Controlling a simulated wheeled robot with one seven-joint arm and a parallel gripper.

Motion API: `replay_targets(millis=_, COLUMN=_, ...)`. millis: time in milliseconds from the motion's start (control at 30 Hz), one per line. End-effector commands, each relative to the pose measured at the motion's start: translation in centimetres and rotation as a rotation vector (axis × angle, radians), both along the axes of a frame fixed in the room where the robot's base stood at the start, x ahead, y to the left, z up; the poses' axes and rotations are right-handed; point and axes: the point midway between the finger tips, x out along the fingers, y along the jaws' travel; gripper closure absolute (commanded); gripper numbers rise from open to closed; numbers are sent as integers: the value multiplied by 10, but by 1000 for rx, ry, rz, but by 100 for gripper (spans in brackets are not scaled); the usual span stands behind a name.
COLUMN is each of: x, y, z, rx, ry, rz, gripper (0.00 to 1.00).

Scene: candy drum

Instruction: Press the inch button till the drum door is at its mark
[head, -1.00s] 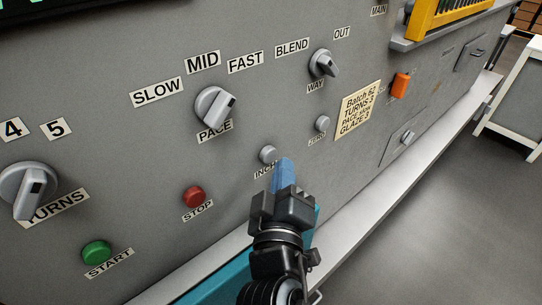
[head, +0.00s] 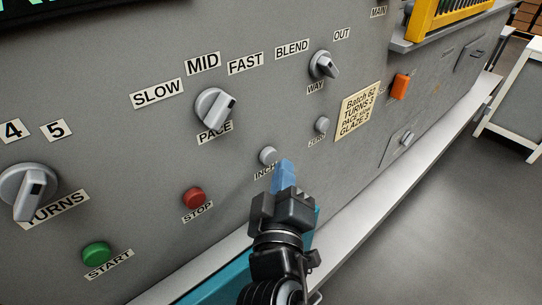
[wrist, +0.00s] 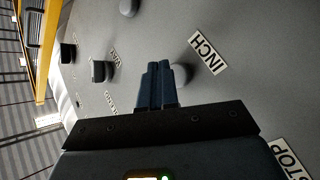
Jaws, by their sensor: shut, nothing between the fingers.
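The grey round inch button (head: 268,155) sits on the grey panel above its INCH label, which my fingertips partly cover in the head view. My gripper (head: 284,168) is shut and empty, with blue fingers just right of and below the button. In the wrist view my shut fingers (wrist: 158,68) point at the panel, with the inch button (wrist: 182,74) partly behind them. I cannot tell whether the fingertips touch it. The drum door and its mark are not in view.
A red STOP button (head: 193,197) and green START button (head: 97,253) lie to the left. The PACE knob (head: 215,106), WAY knob (head: 324,65) and ZERO button (head: 322,124) are above. A pale ledge (head: 352,219) runs along the panel's foot.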

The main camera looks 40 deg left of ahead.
Motion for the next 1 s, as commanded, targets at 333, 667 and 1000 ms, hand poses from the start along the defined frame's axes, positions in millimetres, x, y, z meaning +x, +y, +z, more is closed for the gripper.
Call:
replay_targets(millis=333, x=0, y=0, z=0, rx=0, ry=0, rz=0, gripper=100)
replay_targets(millis=667, x=0, y=0, z=0, rx=0, ry=0, rz=0, gripper=100)
replay_targets(millis=1000, x=1, y=8, z=0, rx=1, ry=0, rz=1, gripper=100)
